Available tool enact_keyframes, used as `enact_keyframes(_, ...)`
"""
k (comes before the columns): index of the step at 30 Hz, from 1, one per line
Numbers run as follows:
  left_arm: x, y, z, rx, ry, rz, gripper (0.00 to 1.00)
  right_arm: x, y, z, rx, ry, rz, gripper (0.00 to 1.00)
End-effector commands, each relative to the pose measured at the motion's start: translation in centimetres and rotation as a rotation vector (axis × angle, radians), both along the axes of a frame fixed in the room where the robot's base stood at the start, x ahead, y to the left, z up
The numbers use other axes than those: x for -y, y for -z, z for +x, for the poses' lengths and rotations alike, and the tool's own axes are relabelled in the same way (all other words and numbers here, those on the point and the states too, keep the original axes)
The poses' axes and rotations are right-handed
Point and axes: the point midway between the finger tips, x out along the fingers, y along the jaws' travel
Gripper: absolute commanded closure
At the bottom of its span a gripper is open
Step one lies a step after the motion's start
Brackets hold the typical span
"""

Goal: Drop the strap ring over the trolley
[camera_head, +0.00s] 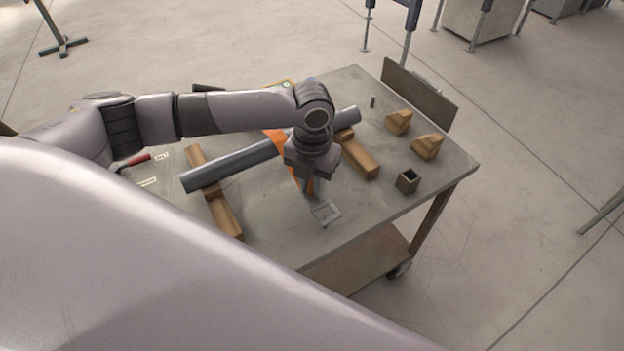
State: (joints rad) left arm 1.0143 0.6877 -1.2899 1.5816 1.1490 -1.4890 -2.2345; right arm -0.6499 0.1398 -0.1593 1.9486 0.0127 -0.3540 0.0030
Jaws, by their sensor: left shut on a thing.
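An orange strap (277,137) lies over a grey pipe (240,162) near its middle. My left gripper (312,189) points down beside the strap, on the near side of the pipe. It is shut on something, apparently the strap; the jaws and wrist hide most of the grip. A small grey square fitting (326,213) shows just below the fingertips, near the table's front edge. I cannot tell whether it is the strap's ring or whether it touches the gripper. I cannot single out the trolley; the wheeled table (402,207) carries all of this. My right gripper is not in view.
The pipe rests across two wooden bars, left (222,208) and right (360,160). Two wooden wedges (399,122) (427,146) and a small open box (408,181) stand at the right. A red-handled tool (136,160) lies at the left.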

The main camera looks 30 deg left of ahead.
Motion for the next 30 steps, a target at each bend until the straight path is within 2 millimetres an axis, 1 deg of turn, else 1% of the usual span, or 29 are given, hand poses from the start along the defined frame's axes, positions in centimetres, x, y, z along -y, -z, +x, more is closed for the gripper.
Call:
enact_keyframes(8, 0.0, -0.1, 0.0, 0.0, 0.0, -0.001, 1.0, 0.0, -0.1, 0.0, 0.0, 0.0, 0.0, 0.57)
enact_keyframes(18, 0.0, -0.2, 0.0, 0.0, 0.0, 0.0, 1.0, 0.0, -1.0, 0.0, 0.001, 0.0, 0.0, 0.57)
enact_keyframes(30, 0.0, 0.0, 0.0, 0.001, 0.0, 0.0, 1.0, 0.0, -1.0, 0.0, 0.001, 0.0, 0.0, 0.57)
